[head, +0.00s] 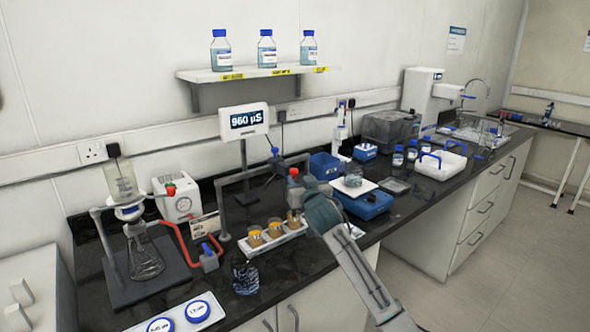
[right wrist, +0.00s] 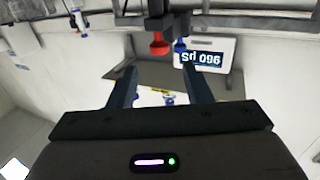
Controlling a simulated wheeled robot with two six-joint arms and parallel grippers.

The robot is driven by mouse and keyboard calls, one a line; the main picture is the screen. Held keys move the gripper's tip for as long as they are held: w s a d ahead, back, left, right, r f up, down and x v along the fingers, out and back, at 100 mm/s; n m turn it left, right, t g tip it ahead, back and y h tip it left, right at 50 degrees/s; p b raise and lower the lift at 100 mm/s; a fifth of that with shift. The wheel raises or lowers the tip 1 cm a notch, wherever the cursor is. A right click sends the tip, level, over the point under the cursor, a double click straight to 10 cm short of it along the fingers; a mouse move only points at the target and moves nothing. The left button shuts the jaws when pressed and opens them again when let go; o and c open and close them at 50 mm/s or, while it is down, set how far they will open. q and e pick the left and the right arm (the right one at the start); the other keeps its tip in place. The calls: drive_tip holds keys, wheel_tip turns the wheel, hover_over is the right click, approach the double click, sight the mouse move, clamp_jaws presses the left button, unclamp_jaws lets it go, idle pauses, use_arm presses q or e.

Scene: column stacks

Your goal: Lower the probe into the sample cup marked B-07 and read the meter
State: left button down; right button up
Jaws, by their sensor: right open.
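The meter (head: 244,121) stands behind the bench and reads 960 µS; it shows upside down in the right wrist view (right wrist: 205,57). Several cups of orange liquid stand in a white rack, among them a left one (head: 255,238) and a middle one (head: 275,229). Their markings are too small to read, so I cannot tell which is B-07. A red-topped dark part, seemingly the probe (head: 293,172), is at the grey frame above the right cup (head: 292,217). My right gripper (right wrist: 161,85) is open, its fingers apart below the red top (right wrist: 160,46) in the wrist picture. My left gripper is out of view.
A grey frame (head: 223,205) stands over the rack (head: 270,248). A flask stand with red tubing (head: 180,243) is to the left. A blue balance (head: 365,206) is close behind my right arm. A tray with blue lids (head: 178,318) lies at the front.

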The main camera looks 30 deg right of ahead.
sight(295, 172)
drive_tip(key=x, duration=0.3)
drive_tip(key=shift+w+d+f+p, duration=0.15)
drive_tip(key=shift+w+p, duration=0.2)
drive_tip(key=shift+p, duration=0.05)
drive_tip(key=shift+p+x, duration=0.3)
drive_tip(key=shift+x, duration=0.8)
drive_tip(key=shift+w, duration=0.25)
drive_tip(key=shift+d, duration=0.1)
drive_tip(key=c, duration=1)
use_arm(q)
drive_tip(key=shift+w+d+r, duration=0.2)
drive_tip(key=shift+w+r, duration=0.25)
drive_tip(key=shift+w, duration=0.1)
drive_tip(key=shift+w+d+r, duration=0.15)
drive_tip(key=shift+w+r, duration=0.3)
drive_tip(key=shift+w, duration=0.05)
